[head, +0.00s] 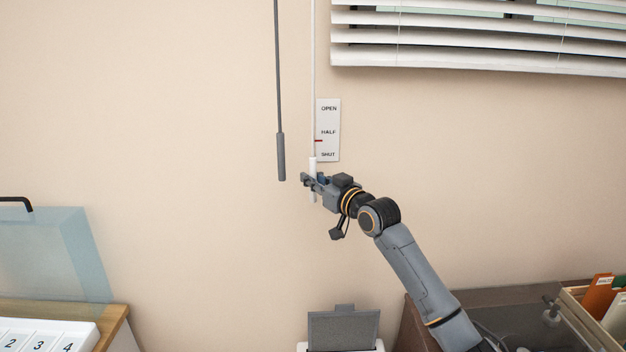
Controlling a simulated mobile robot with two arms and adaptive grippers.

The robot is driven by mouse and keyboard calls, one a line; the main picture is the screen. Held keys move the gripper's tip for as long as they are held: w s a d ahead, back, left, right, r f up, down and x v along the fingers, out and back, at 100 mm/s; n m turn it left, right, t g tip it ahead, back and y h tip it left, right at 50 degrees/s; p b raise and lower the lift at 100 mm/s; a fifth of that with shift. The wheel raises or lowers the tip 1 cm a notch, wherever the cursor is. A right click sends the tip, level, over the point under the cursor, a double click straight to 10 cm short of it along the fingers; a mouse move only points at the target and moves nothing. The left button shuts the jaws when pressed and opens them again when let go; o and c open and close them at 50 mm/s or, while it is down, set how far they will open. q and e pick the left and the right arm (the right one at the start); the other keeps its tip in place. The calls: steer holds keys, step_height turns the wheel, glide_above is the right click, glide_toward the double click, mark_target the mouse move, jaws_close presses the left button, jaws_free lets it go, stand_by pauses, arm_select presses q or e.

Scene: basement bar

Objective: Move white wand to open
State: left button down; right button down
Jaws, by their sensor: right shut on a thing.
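The white wand (312,164) hangs straight down in the head view, a thin white rod with a thicker white handle at its lower end. My right gripper (311,184) is shut on the handle of the white wand, with a bit of the handle showing above and below the jaws. A small white label plate (328,129) beside the wand reads OPEN, HALF and SHUT from top to bottom. A red mark (318,141) on its left edge sits between HALF and SHUT. My left gripper is not in view.
A grey wand (280,157) hangs close to the left of the white one. White slatted blinds (480,50) are at the upper right. A translucent blue panel (55,255) and numbered white tray (45,336) are lower left. A wooden box (575,318) is lower right.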

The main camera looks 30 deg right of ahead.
mark_target(316, 154)
steer(key=r+p, duration=0.2)
steer(key=r, duration=0.1)
steer(key=r+p, duration=0.2)
steer(key=r, duration=0.1)
steer(key=shift+w+r+p, duration=0.2)
steer(key=shift+r+p, duration=0.1)
steer(key=shift+p, duration=0.05)
steer(key=shift+f, duration=0.1)
steer(key=c, duration=1.5)
jaws_free()
steer(key=shift+c, duration=0.2)
steer(key=shift+o, duration=1.3)
steer(key=shift+s, duration=0.4)
